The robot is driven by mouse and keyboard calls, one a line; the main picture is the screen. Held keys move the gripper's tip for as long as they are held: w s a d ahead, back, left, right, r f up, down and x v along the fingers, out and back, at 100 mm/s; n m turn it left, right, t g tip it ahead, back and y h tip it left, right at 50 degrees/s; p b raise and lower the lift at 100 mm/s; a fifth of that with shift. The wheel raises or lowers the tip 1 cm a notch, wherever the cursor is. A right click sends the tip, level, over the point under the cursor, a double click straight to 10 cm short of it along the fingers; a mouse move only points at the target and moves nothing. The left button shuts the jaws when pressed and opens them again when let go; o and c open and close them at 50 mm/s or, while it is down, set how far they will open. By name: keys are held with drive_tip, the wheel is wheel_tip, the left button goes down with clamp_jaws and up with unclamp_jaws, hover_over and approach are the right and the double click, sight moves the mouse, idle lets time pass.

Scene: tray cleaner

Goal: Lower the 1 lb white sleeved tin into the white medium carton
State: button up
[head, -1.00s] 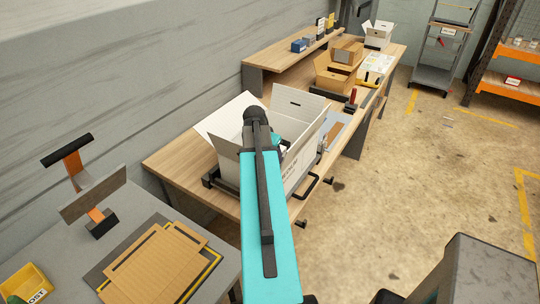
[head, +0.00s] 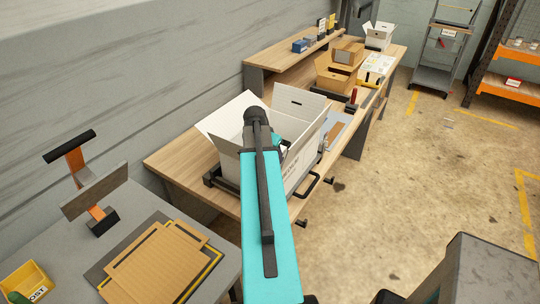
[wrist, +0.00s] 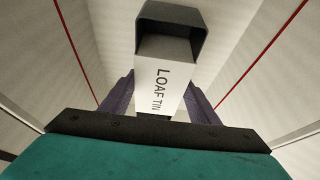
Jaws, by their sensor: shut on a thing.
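The white sleeved tin (wrist: 165,75) shows in the wrist view, with "LOAF TIN" lettering on its white sleeve and a dark open end at the top. My gripper (wrist: 160,105) is shut on it, with a purple finger on each side. Pale walls with red lines surround the tin in the wrist view. In the head view the white medium carton (head: 305,104) stands open on the wooden bench, flaps spread. My arm reaches over the carton and hides my gripper and the tin there. I cannot tell whether the tin touches the carton's floor.
Brown cartons (head: 338,72) and a smaller white carton (head: 379,36) stand farther along the bench. Flat cardboard (head: 155,264) lies on the grey table at front left, near a yellow bin (head: 27,283). Open floor (head: 420,180) lies to the right.

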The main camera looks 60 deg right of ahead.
drive_tip(key=shift+s+f+b, duration=0.25)
drive_tip(key=shift+f+b, duration=0.35)
drive_tip(key=shift+f, duration=0.6)
idle(0.4)
drive_tip(key=shift+w+d+f, duration=0.15)
drive_tip(key=shift+d+f, duration=0.3)
drive_tip(key=shift+d, duration=0.1)
drive_tip(key=shift+c, duration=1.3)
drive_tip(key=shift+a, duration=0.1)
drive_tip(key=shift+c, duration=0.6)
drive_tip(key=o, duration=1.3)
drive_tip(key=shift+a+r, duration=0.15)
drive_tip(key=shift+a, duration=0.05)
drive_tip(key=o, duration=0.4)
drive_tip(key=shift+w+d, duration=0.1)
drive_tip(key=shift+r, duration=0.1)
drive_tip(key=shift+r, duration=0.15)
drive_tip(key=shift+b+v, duration=1.9)
drive_tip(key=shift+v, duration=4.9)
